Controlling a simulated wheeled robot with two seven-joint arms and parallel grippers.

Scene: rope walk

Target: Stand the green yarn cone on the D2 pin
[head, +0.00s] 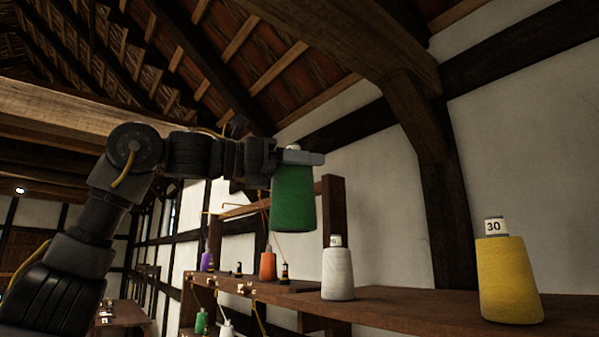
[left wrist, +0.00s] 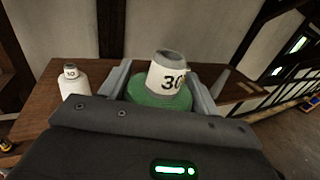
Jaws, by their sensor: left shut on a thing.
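My left gripper (head: 302,157) is shut on the green yarn cone (head: 293,200) near its top and holds it upright in the air. The cone is above the level of the wooden shelf and clear of it. In the left wrist view the green cone (left wrist: 160,98) sits between the two fingers, its white top marked 30. Small dark pins (head: 239,270) stand on the rack further back, one of them beside an orange cone (head: 267,266). I cannot read any pin labels, so I cannot tell which is D2. My right gripper is not in view.
A white cone (head: 338,272) and a yellow cone (head: 510,278) marked 30 stand on the wooden shelf (head: 410,303). A purple cone (head: 206,261) stands further back. A dark post (head: 334,207) rises behind the held cone.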

